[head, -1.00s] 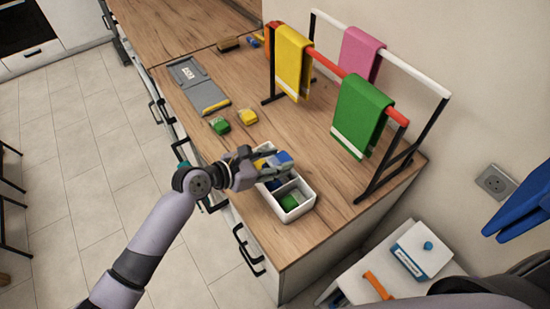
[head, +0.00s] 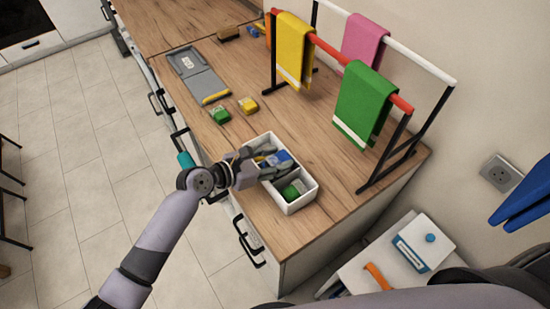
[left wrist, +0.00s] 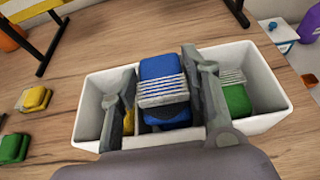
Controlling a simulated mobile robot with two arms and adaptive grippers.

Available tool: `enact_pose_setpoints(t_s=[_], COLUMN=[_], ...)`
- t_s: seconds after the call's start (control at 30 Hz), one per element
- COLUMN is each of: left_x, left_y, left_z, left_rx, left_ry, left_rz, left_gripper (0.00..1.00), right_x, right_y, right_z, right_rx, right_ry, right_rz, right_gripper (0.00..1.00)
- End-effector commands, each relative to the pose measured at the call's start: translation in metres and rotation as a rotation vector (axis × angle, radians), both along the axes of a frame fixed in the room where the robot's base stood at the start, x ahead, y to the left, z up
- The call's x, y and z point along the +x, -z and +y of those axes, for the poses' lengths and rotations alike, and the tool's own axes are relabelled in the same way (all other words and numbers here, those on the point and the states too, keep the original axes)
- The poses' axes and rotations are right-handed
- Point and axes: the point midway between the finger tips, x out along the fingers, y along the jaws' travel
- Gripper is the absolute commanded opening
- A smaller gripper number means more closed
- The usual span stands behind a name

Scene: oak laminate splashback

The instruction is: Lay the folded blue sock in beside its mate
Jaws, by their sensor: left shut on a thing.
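My left gripper (head: 268,170) is shut on the folded blue sock (head: 282,159), low over the middle of the white divided box (head: 303,207). In the left wrist view the blue sock (left wrist: 163,75) with its white striped band sits between both fingers (left wrist: 168,100). More dark blue shows just under the band; I cannot tell whether it is the same sock or its mate. A folded green sock (left wrist: 236,100) lies in the right compartment, and a bit of yellow (left wrist: 128,121) shows at the left. The fingers hide much of the box's inside. My right gripper is not in view.
Loose green (head: 221,115) and yellow (head: 248,105) folded pieces lie on the counter (head: 205,130) beyond the box. A rack with yellow (head: 294,50) and green (head: 363,103) towels stands to the right. A grey folding board (head: 198,75) lies farther back.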

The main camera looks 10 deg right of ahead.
Motion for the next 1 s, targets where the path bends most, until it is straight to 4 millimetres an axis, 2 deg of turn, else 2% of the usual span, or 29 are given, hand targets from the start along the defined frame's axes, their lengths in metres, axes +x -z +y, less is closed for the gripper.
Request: enact_pose_setpoints(t_s=[0.03,0.1,0.47,0.5,0.83,1.0], left_x=[-0.0021,-0.0023,-0.0022,-0.0022,-0.0024,-0.0024], left_y=[0.0077,0.0097,0.0108,0.0108,0.0109,0.0105], left_z=[0.0001,0.0001,0.0001,0.0002,0.0002,0.0001], left_rx=[0.006,0.007,0.007,0.007,0.007,0.007], left_ry=[0.003,0.003,0.003,0.003,0.004,0.004], left_rz=[0.006,0.007,0.006,0.006,0.006,0.006], left_gripper=[0.24,0.24,0.24,0.44,0.66,0.66], right_x=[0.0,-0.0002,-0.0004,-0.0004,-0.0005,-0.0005], right_y=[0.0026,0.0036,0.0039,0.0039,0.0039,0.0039], right_z=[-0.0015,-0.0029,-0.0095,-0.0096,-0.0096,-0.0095], right_rx=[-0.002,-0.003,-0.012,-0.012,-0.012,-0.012], right_ry=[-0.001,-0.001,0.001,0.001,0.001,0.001], right_rz=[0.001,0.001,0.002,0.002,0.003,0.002], right_gripper=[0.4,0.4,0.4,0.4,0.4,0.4])
